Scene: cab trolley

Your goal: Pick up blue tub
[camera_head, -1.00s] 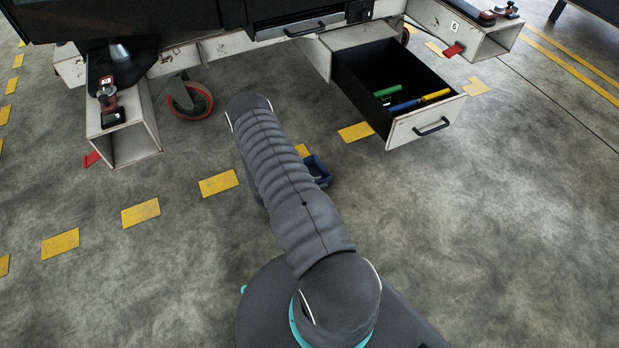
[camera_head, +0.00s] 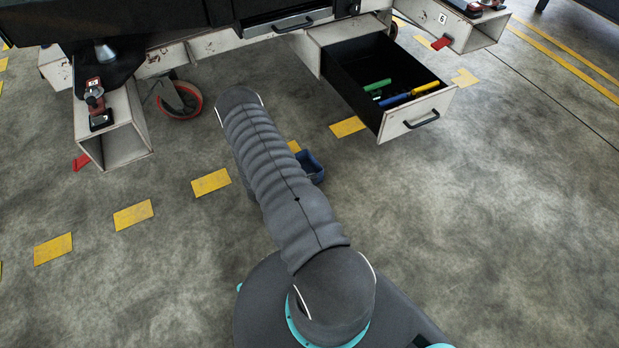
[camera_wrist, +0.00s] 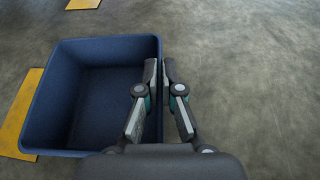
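The blue tub (camera_wrist: 62,100) fills the left of the wrist view, open at the top and empty. In the head view the blue tub (camera_head: 312,169) shows only partly, behind my arm. My gripper (camera_wrist: 160,72) has one finger inside the tub and one outside its right wall. The fingertips are close together with the wall between them, so it looks shut on the rim. My gripper is hidden behind my arm in the head view. I cannot tell whether the tub touches the floor.
A trolley stands at the back, with an open drawer (camera_head: 427,111) holding green, blue and yellow items. A red-rimmed caster (camera_head: 180,100) and a hollow beam (camera_head: 120,143) are at back left. Yellow floor marks (camera_head: 211,182) run behind the tub. Floor at right is clear.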

